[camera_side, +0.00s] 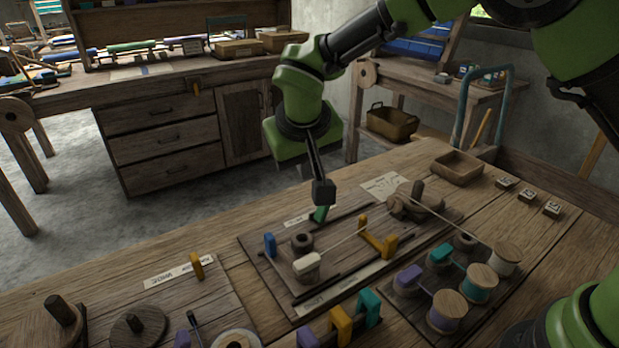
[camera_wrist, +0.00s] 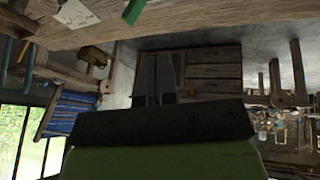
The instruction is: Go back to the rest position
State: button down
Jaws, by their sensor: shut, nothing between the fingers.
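My gripper (camera_side: 323,192) hangs from the green arm above the far edge of the wooden board (camera_side: 262,272) on the workbench. Its dark fingers are shut and hold nothing. In the side view a green piece (camera_side: 320,214) shows just below the fingertips; I cannot tell the exact gap. In the wrist view the shut fingers (camera_wrist: 155,78) point out over the room, with a drawer cabinet (camera_wrist: 215,70) behind them. A green piece (camera_wrist: 134,10) shows at the top edge there, apart from the fingers.
The board carries a blue peg (camera_side: 270,245), a cream block (camera_side: 307,266) and a yellow bracket (camera_side: 378,240). Thread spools (camera_side: 447,311) stand on a dark tray at right. A wooden tray (camera_side: 458,165) sits at the back right. The air around my gripper looks clear.

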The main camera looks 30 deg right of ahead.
jog(key=s+d+r+m+y, duration=0.1)
jog(key=s+d+r, duration=0.3)
jog(key=s+r, duration=0.15)
jog(key=s+d+r+y, duration=0.1)
jog(key=s+d+r, duration=0.2)
jog(key=s+r, duration=0.3)
jog(key=s+d+r+m+t+y, duration=0.1)
jog(key=s+d+r+t+y, duration=0.1)
jog(key=s, duration=1.2)
jog(key=shift+s+d+r+t+y, duration=0.2)
jog(key=shift+d+t+y, duration=0.2)
jog(key=shift+d, duration=0.05)
